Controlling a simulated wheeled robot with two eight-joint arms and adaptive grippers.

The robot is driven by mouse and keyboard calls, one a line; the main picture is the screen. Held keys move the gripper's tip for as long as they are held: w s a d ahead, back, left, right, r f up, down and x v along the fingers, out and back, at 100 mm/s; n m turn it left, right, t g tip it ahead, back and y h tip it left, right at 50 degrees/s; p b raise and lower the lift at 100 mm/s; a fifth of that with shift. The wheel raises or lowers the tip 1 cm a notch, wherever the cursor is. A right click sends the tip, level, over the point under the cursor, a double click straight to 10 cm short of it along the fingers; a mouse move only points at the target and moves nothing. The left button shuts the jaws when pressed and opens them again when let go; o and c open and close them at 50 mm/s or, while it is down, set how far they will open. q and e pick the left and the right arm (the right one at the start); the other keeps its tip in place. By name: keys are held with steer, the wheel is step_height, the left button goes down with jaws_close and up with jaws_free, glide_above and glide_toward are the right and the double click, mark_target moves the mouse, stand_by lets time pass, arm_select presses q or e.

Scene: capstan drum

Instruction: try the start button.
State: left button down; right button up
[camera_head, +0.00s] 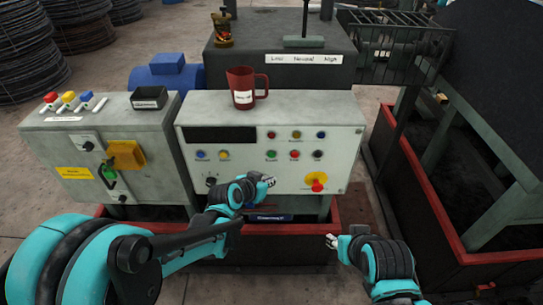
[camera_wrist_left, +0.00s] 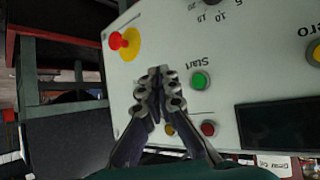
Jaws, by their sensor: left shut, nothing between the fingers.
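The green start button (camera_head: 271,155) is on the sloping front of the grey control panel (camera_head: 345,150). In the left wrist view the green button (camera_wrist_left: 200,80) sits beside an upside-down "Start" label. My left gripper (camera_head: 269,181) is shut and empty, in front of the panel and below the green button in the head view. In the left wrist view its fingertips (camera_wrist_left: 160,78) lie to the left of the green button, apart from it in the picture, and hide part of the panel. My right gripper (camera_head: 332,240) is low in front of the panel; its finger opening is unclear.
A red emergency knob (camera_head: 317,182) on yellow sticks out at the panel's lower right. Other buttons and lamps surround the start button. A grey switch box (camera_head: 75,150) stands at the left.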

arm_select(q)
steer(key=shift+w, duration=4.1)
steer(key=shift+w, duration=0.15)
steer(key=shift+w, duration=0.3)
steer(key=shift+w, duration=0.4)
steer(key=shift+s, duration=0.85)
steer(key=s, duration=0.5)
steer(key=shift+b, duration=0.3)
